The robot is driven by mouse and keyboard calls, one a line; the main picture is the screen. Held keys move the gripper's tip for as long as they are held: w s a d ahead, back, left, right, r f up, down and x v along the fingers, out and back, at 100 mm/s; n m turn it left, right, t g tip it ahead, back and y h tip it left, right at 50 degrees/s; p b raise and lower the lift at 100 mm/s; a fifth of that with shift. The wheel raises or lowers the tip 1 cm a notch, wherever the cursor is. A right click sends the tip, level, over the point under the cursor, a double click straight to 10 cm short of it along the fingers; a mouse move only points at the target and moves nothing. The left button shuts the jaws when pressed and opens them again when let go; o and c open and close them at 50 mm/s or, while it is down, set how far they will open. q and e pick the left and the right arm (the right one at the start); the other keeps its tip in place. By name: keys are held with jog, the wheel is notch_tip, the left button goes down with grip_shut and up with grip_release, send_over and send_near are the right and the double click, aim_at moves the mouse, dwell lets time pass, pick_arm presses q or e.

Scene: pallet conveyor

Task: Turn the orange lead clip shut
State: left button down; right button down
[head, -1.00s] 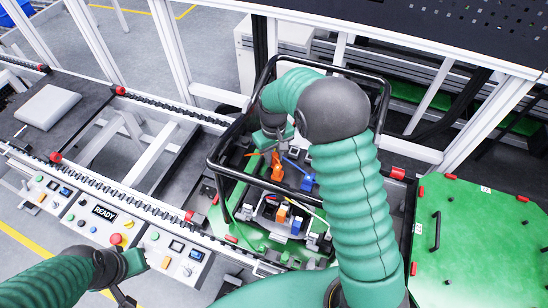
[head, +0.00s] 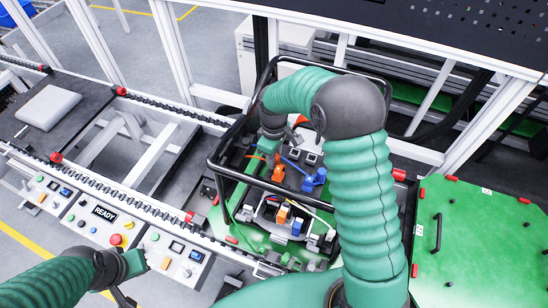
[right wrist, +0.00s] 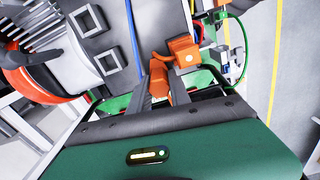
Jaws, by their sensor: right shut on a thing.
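The orange lead clip (head: 277,172) sits on the green pallet inside the black tube frame, left of a blue clip (head: 313,181). In the right wrist view, the orange clip (right wrist: 180,54) shows just beyond my fingers, with an orange part between them. My right gripper (right wrist: 162,88) is shut on that orange part. In the head view my right gripper (head: 273,148) reaches down at the clip, and my forearm hides part of the pallet. My left gripper (head: 124,297) hangs at the lower left, away from the pallet, and its jaws are too unclear to read.
The black tube frame (head: 222,172) surrounds the work area. A control panel with buttons (head: 92,218) runs along the conveyor at left. A green plate with a handle (head: 480,245) lies at right. A blue lead (right wrist: 134,40) passes near my right fingers.

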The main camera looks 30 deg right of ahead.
dwell(0.3)
jog(key=c, duration=1.5)
grip_release()
jog(key=o, duration=0.3)
jog(key=shift+f, duration=0.1)
jog(key=shift+w, duration=0.1)
jog(key=shift+r, duration=0.5)
notch_tip(320, 180, up, 16)
jog(key=b, duration=0.3)
jog(key=shift+f, duration=0.15)
jog(key=shift+w, duration=0.1)
